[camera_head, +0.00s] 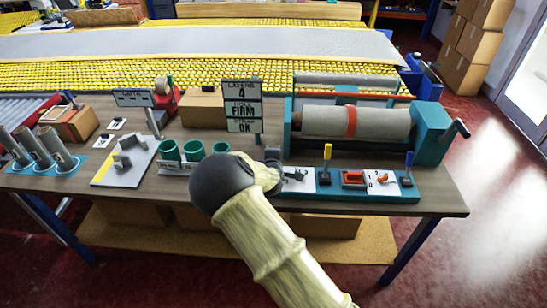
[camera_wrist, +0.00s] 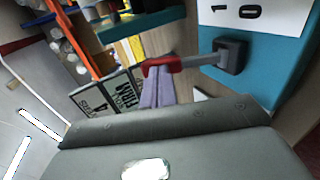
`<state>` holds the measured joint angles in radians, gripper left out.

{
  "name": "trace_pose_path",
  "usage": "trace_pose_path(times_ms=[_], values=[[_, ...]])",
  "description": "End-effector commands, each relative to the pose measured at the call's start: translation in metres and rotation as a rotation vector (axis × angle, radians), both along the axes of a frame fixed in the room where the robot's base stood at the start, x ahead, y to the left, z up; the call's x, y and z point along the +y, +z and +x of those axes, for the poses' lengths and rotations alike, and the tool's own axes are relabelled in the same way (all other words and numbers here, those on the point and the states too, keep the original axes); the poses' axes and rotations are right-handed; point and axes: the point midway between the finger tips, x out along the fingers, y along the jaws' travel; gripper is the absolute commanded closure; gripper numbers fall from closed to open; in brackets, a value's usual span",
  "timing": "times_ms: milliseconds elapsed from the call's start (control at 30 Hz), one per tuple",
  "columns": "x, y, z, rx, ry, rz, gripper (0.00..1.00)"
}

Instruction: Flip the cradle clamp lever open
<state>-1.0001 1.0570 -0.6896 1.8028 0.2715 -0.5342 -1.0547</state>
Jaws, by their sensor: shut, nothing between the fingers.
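In the wrist view a grey lever (camera_wrist: 196,62) with a red end (camera_wrist: 160,65) sticks out from a dark square base (camera_wrist: 232,55), beside a white plate marked 1 and 0 (camera_wrist: 262,14). My gripper (camera_wrist: 158,82) is shut, its two fingers side by side close to the red end. I cannot tell whether they touch it. In the head view my gripper (camera_head: 273,158) is at the left of the teal control strip (camera_head: 337,189), near a dark lever (camera_head: 296,174) on a white plate. No label names the cradle clamp lever. My arm hides part of the bench edge.
A grey roll with a red band (camera_head: 351,122) lies in the teal cradle machine (camera_head: 430,128) behind the strip. A yellow-handled lever (camera_head: 326,158), a red switch (camera_head: 353,178) and a blue-handled lever (camera_head: 408,165) stand to the right. A sign (camera_head: 242,105) and green cups (camera_head: 194,151) stand behind my gripper.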

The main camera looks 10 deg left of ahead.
Motion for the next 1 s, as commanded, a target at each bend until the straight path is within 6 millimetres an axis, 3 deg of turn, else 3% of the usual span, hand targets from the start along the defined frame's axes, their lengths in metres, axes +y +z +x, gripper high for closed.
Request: trace_pose_path(times_ms=[700, 1000], values=[[-0.009, 0.001, 0.011, -0.006, -0.014, 0.000, 1.00], [-0.013, 0.017, -0.005, -0.006, -0.018, 0.001, 1.00]])
